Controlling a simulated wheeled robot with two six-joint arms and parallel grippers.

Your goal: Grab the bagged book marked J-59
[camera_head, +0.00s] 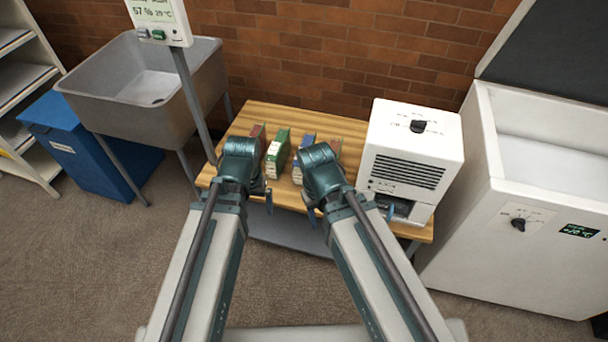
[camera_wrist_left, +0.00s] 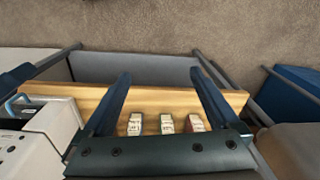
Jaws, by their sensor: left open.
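The left wrist view shows three pale labelled ends, of a blue book (camera_wrist_left: 135,124), a green book (camera_wrist_left: 167,124) and a red book (camera_wrist_left: 195,123). The marks are too small to read, so I cannot tell which is J-59. My left gripper (camera_wrist_left: 160,74) is open and empty, its fingers spread above the table. My right gripper (camera_head: 316,212) is over the table's front; its jaws are unclear.
A white machine (camera_head: 415,150) stands on the table's (camera_head: 400,226) right end. A white chest with a raised lid (camera_head: 515,215) is at the right. A grey sink (camera_head: 130,90), a display on a post (camera_head: 160,15) and a blue bin (camera_head: 85,145) are at the left.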

